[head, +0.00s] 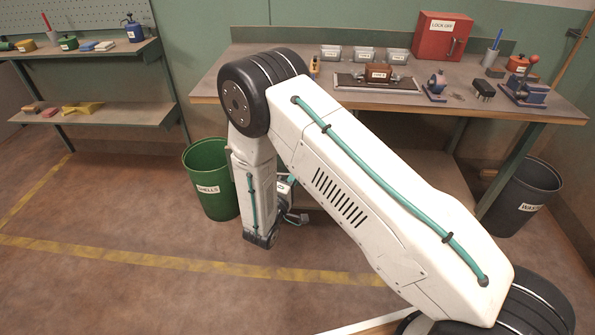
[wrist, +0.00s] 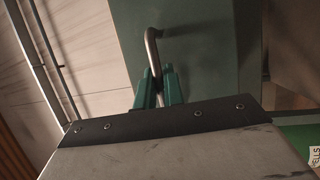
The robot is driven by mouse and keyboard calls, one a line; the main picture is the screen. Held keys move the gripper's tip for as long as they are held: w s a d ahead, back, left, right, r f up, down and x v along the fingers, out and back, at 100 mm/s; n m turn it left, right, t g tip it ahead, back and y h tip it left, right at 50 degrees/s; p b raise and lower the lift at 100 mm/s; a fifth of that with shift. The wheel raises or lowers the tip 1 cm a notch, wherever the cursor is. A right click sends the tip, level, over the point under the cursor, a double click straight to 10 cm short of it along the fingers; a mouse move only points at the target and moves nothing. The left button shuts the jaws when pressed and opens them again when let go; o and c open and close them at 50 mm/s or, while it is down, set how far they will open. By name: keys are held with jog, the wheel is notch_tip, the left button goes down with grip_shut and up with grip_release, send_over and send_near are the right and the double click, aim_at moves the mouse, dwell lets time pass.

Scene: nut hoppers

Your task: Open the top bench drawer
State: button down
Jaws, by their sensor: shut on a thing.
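In the wrist view a grey-green drawer front (wrist: 205,40) stands ahead of me, with a bent metal bar handle (wrist: 152,42) on it. My gripper (wrist: 158,82) has its two green fingers shut on the near part of this handle.
A green shells bin (head: 210,180) stands on the floor just left of my forearm; part of it shows in the wrist view (wrist: 303,140). A dark waste bin (head: 525,195) stands at the right. A red lock-off box (head: 440,38) and small trays are on the bench. Floor at front left is clear.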

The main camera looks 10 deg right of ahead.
jog(key=shift+s+d+g+h, duration=0.25)
jog(key=shift+d+g+h, duration=0.05)
jog(key=shift+d, duration=0.3)
jog(key=c, duration=1.8)
grip_release()
jog(key=shift+d, duration=0.15)
jog(key=v, duration=0.8)
